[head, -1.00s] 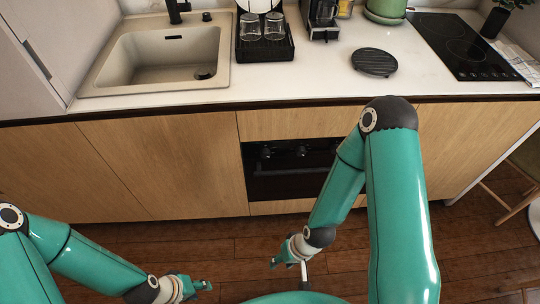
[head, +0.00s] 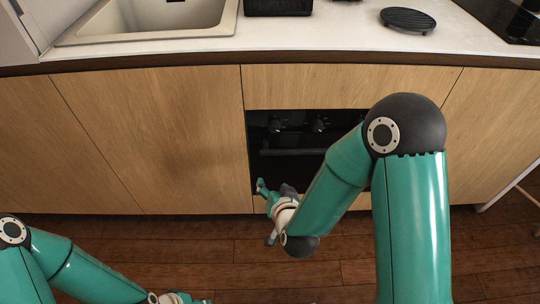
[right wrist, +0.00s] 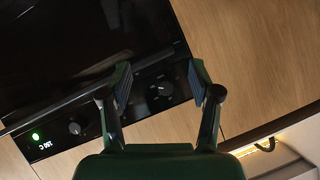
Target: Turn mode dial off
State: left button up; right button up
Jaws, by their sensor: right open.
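The black oven (head: 300,165) has two dark dials on its front panel, a left dial (head: 275,124) and a right dial (head: 319,124). I cannot tell from labels which is the mode dial. In the right wrist view one dial (right wrist: 162,90) with a pale mark shows between the fingers, with a gap to them; another dial (right wrist: 75,128) lies left of it. My right gripper (head: 262,186) is open and empty, low in front of the oven's left side; its fingers (right wrist: 158,78) also show in the wrist view. My left gripper (head: 180,298) is cut off at the bottom edge.
A lit green display (right wrist: 40,140) reads about 150 C. The oven has a handle bar (head: 290,152) below the dials. Wooden cabinet doors (head: 150,140) flank it, under a white counter (head: 330,40). My right arm hides the oven's right part.

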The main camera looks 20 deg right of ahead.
notch_tip(320, 180, up, 2)
jog(key=m+t+h+b, duration=0.3)
jog(key=t+h+b, duration=0.15)
jog(key=b, duration=0.35)
pick_arm(q)
notch_tip(320, 180, down, 14)
jog(key=b, duration=0.2)
jog(key=shift+r, duration=0.2)
pick_arm(e)
send_near(274, 129)
jog(key=shift+t, duration=0.45)
jog(key=x, duration=0.9)
jog(key=shift+d+f, duration=0.2)
jog(key=shift+f, duration=0.15)
jog(key=c, duration=1.1)
jog(key=shift+w+a, duration=0.1)
jog(key=shift+a, duration=0.45)
jog(key=shift+c, duration=0.2)
jog(key=shift+d+r, duration=0.1)
jog(key=shift+d, duration=0.3)
